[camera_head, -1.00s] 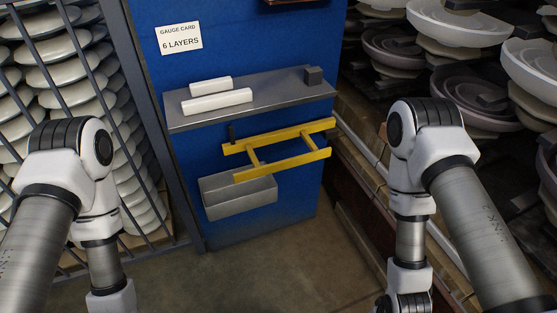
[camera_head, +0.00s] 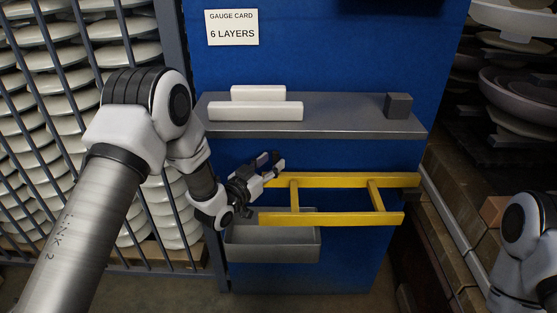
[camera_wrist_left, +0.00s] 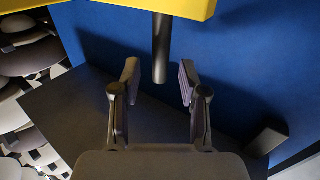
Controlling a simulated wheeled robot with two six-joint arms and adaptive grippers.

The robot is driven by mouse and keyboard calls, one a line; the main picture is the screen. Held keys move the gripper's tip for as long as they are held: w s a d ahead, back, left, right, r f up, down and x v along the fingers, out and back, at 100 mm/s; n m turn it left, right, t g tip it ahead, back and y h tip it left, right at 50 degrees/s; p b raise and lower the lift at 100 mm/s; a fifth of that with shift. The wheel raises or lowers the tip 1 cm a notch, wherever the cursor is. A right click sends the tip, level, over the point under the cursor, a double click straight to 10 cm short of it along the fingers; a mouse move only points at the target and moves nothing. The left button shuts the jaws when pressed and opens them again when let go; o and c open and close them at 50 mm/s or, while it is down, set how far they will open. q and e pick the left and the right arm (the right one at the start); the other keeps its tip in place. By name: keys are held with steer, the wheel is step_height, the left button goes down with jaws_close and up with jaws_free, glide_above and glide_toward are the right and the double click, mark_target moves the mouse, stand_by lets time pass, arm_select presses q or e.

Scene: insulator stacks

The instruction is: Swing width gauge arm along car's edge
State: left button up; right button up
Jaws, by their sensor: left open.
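The yellow gauge arm (camera_head: 330,219), a ladder-like frame with two long bars, stands out from the blue panel below the grey shelf. My left gripper (camera_head: 271,165) is open near the left end of its rear bar. In the left wrist view, a yellow bar (camera_wrist_left: 120,6) crosses the top and a dark round post (camera_wrist_left: 161,45) meets it. The post's free end lies between the open fingers of my left gripper (camera_wrist_left: 158,84), with gaps on both sides. In the head view I cannot pick out the post at the gripper. My right gripper is out of view.
The grey shelf (camera_head: 340,122) above holds two white blocks (camera_head: 255,110) and a dark block (camera_head: 398,105). A grey bin (camera_head: 275,247) hangs below the gauge arm. A gauge card (camera_head: 232,27) reads 6 LAYERS. Barred insulator stacks stand left, more insulators right.

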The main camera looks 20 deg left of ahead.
mark_target(274, 161)
arm_select(q)
steer(key=x, duration=0.3)
steer(key=shift+f, duration=0.25)
steer(key=shift+r, duration=0.1)
jaws_close()
